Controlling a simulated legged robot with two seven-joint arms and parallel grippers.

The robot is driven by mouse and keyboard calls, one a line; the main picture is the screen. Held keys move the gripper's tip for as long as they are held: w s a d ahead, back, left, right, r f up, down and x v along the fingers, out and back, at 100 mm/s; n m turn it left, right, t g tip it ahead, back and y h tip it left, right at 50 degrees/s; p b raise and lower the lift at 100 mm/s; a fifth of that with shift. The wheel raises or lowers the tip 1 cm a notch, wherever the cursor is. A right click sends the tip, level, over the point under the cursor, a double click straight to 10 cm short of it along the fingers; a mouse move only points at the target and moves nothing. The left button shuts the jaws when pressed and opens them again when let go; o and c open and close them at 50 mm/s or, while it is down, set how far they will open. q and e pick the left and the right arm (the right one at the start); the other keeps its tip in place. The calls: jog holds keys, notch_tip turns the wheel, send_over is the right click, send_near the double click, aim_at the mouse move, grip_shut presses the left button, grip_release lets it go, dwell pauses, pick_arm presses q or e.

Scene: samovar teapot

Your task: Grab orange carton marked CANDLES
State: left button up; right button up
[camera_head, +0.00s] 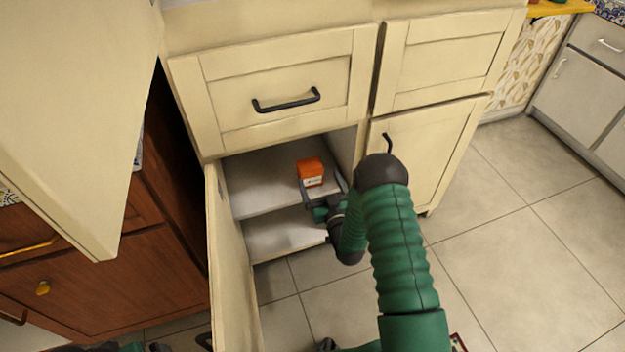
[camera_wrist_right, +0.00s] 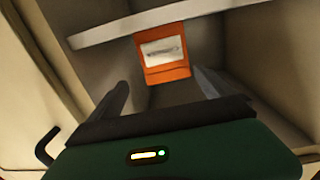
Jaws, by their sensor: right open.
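The orange carton (camera_head: 311,172) sits on the upper shelf of the open lower cabinet, near the shelf's front right. It also shows in the right wrist view (camera_wrist_right: 165,73), with a pale label whose text is too small to read. My right gripper (camera_head: 321,184) is open at the front of the carton, with one finger on each side of its line. In the right wrist view the carton shows beyond and between the two open fingers (camera_wrist_right: 162,92), and nothing is held. I cannot tell whether a finger touches it. My left gripper is not clearly in view.
The upper shelf (camera_head: 258,180) is otherwise bare, with a lower board (camera_head: 275,236) beneath. The open cabinet door (camera_head: 232,270) stands left of my right arm. A drawer (camera_head: 285,85) is above the opening, and a closed door (camera_head: 430,150) is to the right.

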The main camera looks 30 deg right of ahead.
aim_at(312, 173)
jog(key=w+b, duration=0.2)
jog(key=w, duration=0.1)
jog(key=shift+w+a+r, duration=0.1)
jog(key=shift+w+a, duration=0.15)
jog(key=shift+a, duration=0.15)
jog(key=b+x, duration=0.1)
jog(key=x, duration=0.1)
jog(key=b+x, duration=0.1)
jog(key=x, duration=0.1)
jog(key=shift+d+f, duration=0.2)
jog(key=shift+d, duration=0.05)
jog(key=shift+d+r, duration=0.1)
jog(key=shift+r, duration=0.15)
jog(key=shift+c, duration=0.6)
jog(key=shift+a, duration=0.2)
jog(key=shift+c, duration=1.1)
pick_arm(q)
jog(key=f, duration=0.2)
jog(key=a+f, duration=0.1)
jog(key=f, duration=0.1)
jog(key=shift+f, duration=0.3)
pick_arm(e)
jog(key=c, duration=1.3)
